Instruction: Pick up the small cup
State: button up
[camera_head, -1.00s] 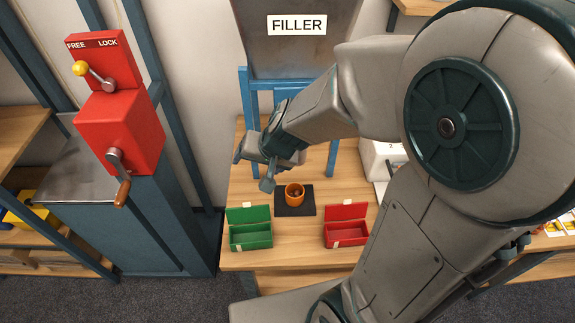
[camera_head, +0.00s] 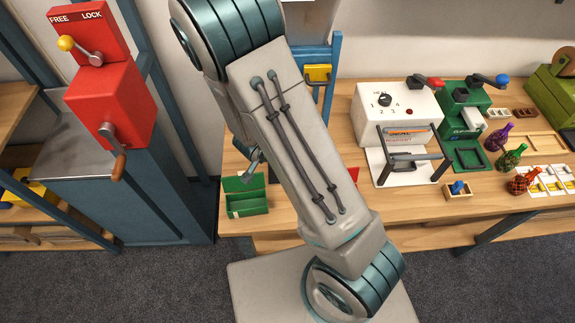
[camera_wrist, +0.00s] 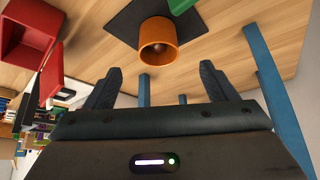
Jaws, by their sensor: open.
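The small orange cup (camera_wrist: 158,32) stands on a black mat (camera_wrist: 120,22) in the wrist view, with a dark brown thing inside it. My gripper (camera_wrist: 158,84) is open, its two fingers spread apart and empty. The cup lies beyond the fingertips, roughly centred between them, and does not touch them. In the head view my arm hides the cup and the mat; only part of my gripper (camera_head: 252,165) shows at the arm's left edge.
An open green box (camera_head: 247,203) stands left of my arm on the wooden table (camera_head: 290,222). The open red box (camera_wrist: 22,45) is mostly hidden in the head view. A white machine (camera_head: 372,112), a green machine (camera_head: 463,130) and bottles (camera_head: 512,157) occupy the right. Blue posts (camera_wrist: 273,85) stand near my gripper.

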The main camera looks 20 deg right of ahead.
jog(key=b+x, duration=0.1)
jog(key=x, duration=0.3)
jog(key=shift+w+f, duration=0.1)
jog(key=shift+f, duration=0.1)
jog(key=shift+b+x, duration=0.95)
jog(key=shift+x, duration=1.6)
jog(key=shift+d, duration=0.15)
jog(key=shift+c, duration=0.3)
jog(key=c, duration=1.5)
jog(key=shift+r, duration=0.1)
